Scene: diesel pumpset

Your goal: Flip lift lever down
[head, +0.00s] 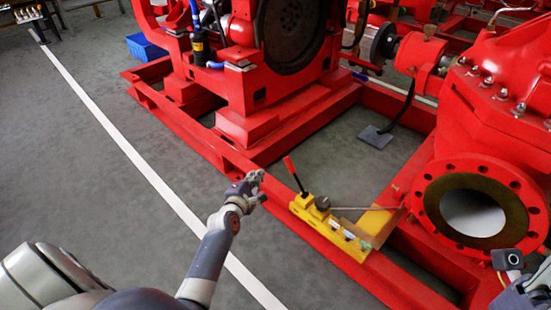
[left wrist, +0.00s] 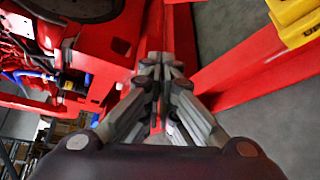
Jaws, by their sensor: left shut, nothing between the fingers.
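The lift lever (head: 294,172) has a red handle and stands up, tilted to the left, at the left end of a yellow unit (head: 326,229). The unit lies along the red base frame. In the left wrist view only a yellow part (left wrist: 297,20) shows at the top right corner; the lever is out of that picture. My left gripper (head: 257,183) is left of the lever, apart from it. Its fingers are shut and empty, and they show together in the left wrist view (left wrist: 164,65). Part of my right arm shows at the lower right; its fingers are not visible.
The red engine (head: 238,88) stands behind, and a red pump with a round flange (head: 481,211) stands at the right. A thin rod (head: 366,208) reaches right from the yellow unit. Grey floor with a white line (head: 150,175) is clear at the left.

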